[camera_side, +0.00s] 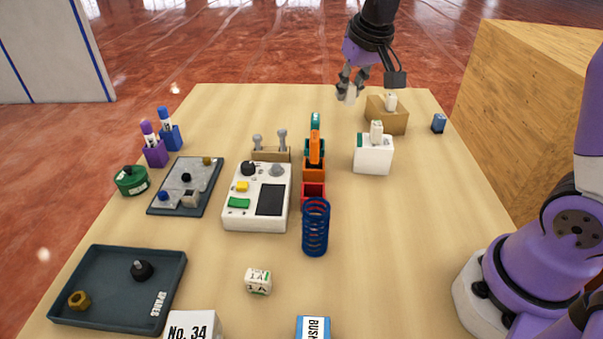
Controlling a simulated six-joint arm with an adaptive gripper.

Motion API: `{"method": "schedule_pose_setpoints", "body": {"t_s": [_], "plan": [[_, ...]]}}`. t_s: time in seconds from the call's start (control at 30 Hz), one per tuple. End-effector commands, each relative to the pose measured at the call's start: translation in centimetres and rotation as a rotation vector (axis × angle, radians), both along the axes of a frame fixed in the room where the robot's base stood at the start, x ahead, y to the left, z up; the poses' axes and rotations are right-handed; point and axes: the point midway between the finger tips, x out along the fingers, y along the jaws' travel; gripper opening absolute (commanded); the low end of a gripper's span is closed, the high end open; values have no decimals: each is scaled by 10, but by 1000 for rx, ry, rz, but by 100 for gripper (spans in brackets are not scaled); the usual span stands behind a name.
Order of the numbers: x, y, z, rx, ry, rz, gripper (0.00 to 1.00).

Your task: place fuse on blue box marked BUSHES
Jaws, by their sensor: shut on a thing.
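My gripper (349,87) is at the far side of the table, left of the cardboard-brown box. It is shut on a small whitish piece, the fuse (350,96), which hangs between the fingers. The fingers hide part of it, and its markings are too small to read. The blue box marked BUSHES (313,328) is at the near edge of the picture and partly cut off. Its white label shows "BUSH". The gripper is far from this box.
A white box (373,158) and a brown box (384,118) each carry a whitish piece. A blue spring (315,228), a control panel (240,212) and a white marked block (258,281) stand mid-table.

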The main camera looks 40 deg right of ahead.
Motion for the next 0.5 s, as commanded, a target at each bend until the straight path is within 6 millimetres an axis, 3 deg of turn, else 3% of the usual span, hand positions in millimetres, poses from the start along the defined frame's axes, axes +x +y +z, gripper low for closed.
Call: {"method": "schedule_pose_setpoints", "body": {"t_s": [0.17,0.5], "plan": [[-51,48,12,-1,-5,262,0],[-146,205,1,-3,9,1297,0]]}}
